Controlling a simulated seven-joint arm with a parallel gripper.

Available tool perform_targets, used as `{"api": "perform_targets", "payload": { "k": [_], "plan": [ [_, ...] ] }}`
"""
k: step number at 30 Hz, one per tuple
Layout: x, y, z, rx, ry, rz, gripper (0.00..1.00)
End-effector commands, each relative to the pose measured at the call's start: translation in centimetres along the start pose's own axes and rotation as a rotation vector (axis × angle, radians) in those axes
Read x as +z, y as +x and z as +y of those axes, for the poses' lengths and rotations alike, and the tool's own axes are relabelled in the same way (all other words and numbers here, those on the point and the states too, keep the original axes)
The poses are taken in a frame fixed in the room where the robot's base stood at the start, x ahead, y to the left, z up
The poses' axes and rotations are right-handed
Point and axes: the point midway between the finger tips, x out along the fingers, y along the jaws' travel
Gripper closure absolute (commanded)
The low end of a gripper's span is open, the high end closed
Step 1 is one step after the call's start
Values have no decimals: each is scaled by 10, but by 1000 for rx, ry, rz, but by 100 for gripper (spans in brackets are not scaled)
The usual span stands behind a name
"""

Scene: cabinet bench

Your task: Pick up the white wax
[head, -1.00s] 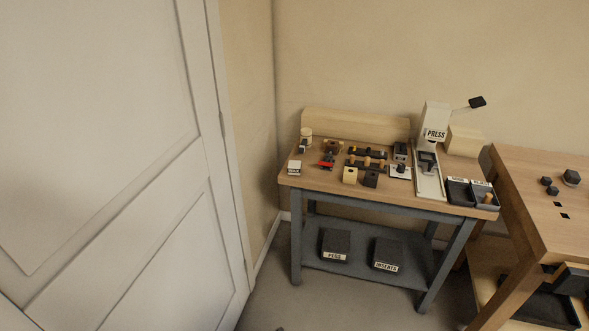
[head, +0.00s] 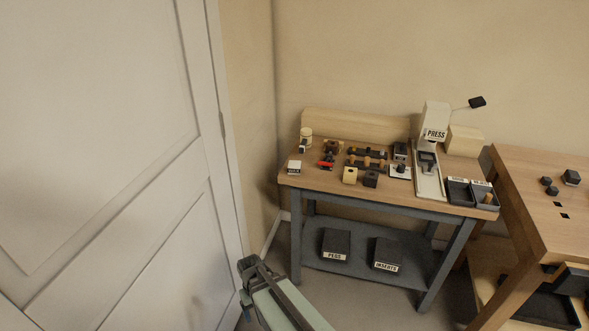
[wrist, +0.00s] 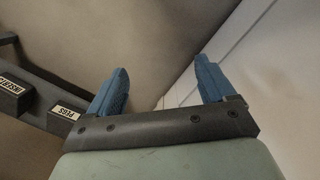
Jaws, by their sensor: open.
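A small white block (head: 294,167), which may be the white wax, sits at the front left corner of the wooden bench top (head: 318,181). A cream block (head: 350,175) stands farther right along the front edge; I cannot tell for sure which one is the wax. My gripper (wrist: 161,66) is open in the wrist view, its two blue fingers apart with nothing between them. In the head view, my pale green and dark arm end shows low in the middle, in front of the bench and below its top. The wax is not in the wrist view.
The white door (head: 110,130) is close on the left. A press (head: 430,150) and dark trays (head: 470,192) stand at the bench's right. Several small parts crowd the top. The lower shelf holds labelled bins (head: 336,242). Another wooden table (head: 540,190) is at right.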

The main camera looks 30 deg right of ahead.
Motion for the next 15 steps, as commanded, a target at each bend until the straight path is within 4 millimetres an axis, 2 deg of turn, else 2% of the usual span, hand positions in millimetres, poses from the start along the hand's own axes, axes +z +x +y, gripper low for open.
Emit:
{"api": "perform_targets", "payload": {
  "k": [1, 8, 15],
  "plan": [
    [-16, -12, 2, -1, 8, 22, 17],
    [-78, -68, 21, -6, 63, 91, 17],
    [-148, -134, 61, -12, 158, 131, 17]
  ]
}}
